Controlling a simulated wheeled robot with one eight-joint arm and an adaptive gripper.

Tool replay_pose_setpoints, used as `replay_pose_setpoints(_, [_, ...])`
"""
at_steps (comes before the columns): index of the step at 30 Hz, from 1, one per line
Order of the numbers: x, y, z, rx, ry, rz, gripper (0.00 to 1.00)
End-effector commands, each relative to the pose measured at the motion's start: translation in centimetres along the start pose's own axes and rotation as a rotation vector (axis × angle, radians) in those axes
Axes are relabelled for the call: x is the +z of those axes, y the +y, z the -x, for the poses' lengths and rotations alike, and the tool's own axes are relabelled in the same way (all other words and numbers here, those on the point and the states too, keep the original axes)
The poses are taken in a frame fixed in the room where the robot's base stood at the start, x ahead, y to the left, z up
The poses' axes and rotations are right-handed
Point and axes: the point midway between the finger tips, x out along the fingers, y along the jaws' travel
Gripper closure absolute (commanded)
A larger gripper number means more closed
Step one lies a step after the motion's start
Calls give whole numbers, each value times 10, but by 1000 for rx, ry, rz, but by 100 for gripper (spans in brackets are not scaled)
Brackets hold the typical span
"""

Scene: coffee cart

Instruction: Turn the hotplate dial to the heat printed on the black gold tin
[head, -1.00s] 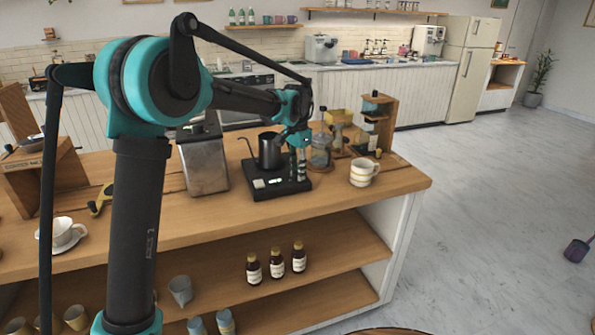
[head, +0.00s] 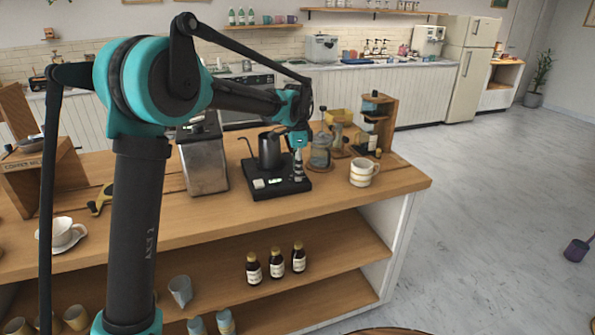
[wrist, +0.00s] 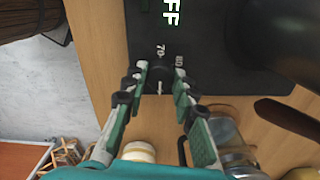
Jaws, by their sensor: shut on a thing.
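The black hotplate (head: 262,191) sits on the wooden counter with a dark kettle (head: 269,150) on it. In the wrist view its panel (wrist: 222,70) shows the letters "FF" at the top edge, the rest cut off, and printed "70" and "80" beside the dial. The dark dial (wrist: 160,80) lies between my fingertips, with a white mark below it; I cannot tell if that mark is its pointer. My gripper (head: 298,178) points down at the hotplate's right side; in the wrist view (wrist: 160,76) it is shut on the dial. I cannot make out the black gold tin.
A striped mug (head: 362,174) and a glass vessel (head: 320,152) stand close right of the hotplate. A metal canister (head: 204,165) stands to its left. Several brewing items stand behind.

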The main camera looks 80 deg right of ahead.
Motion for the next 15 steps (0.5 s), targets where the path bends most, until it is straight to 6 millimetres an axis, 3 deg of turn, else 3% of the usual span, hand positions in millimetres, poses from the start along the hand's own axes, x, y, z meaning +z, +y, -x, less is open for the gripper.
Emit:
replay_pose_setpoints(8, [0,0,-1,1,-1,1,100])
replay_pose_setpoints(9, [0,0,-1,1,-1,1,70])
replay_pose_setpoints(13, [0,0,0,1,-1,1,53])
replay_pose_setpoints(15, [0,0,0,1,0,1,52])
